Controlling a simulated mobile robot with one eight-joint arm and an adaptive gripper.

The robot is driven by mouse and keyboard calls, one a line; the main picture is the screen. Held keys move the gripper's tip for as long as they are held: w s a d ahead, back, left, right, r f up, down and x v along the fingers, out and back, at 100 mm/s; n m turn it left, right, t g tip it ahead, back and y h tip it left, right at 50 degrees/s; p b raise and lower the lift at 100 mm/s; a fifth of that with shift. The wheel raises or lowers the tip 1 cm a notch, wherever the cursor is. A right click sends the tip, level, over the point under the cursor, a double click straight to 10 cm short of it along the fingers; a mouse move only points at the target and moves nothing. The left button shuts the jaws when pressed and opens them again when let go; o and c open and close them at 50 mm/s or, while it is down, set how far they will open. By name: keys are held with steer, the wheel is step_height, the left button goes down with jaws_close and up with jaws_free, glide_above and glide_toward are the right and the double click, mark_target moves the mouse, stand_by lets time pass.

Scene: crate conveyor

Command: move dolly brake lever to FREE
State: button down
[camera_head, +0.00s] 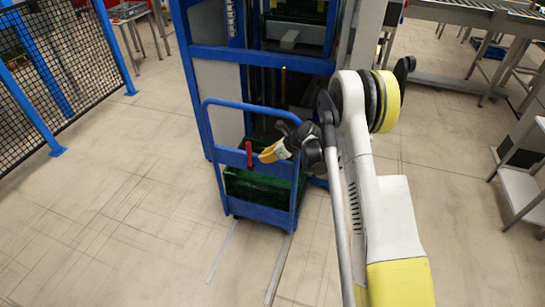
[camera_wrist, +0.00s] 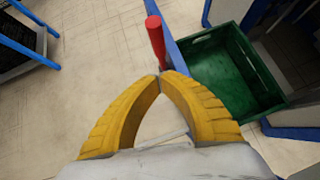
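The dolly (camera_head: 228,103) is a blue frame with a tall handle, standing in front of a blue rack. Its brake lever (camera_head: 249,155) is a short red bar on the handle side, roughly upright in the head view. In the wrist view the red lever (camera_wrist: 155,40) stands just beyond the fingertips, beside a blue bar. My gripper (camera_head: 265,155) is just right of the lever in the head view. In the wrist view its yellow fingers (camera_wrist: 161,75) meet at the tips, with nothing seen between them. Whether the tips touch the lever's lower end I cannot tell. No FREE marking is legible.
A green crate (camera_wrist: 225,72) sits on the dolly. The blue rack (camera_head: 262,59) stands close behind it. A mesh fence (camera_head: 60,60) is at the left, and a conveyor (camera_head: 475,15) is at the upper right. The floor left and front of the dolly is clear.

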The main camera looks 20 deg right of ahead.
mark_target(250, 154)
steer(key=shift+w+a+b, duration=0.55)
steer(key=shift+w+a, duration=0.8)
steer(key=shift+w, duration=0.05)
steer(key=shift+r, duration=0.1)
steer(key=shift+a, duration=0.1)
steer(key=shift+w+a+r+h, duration=0.1)
steer(key=shift+h, duration=0.2)
steer(key=shift+w+a+g+h+p, duration=0.15)
steer(key=shift+g+h+p, duration=0.15)
steer(key=shift+g+h, duration=0.15)
steer(key=shift+a+g, duration=0.1)
steer(key=shift+g, duration=0.15)
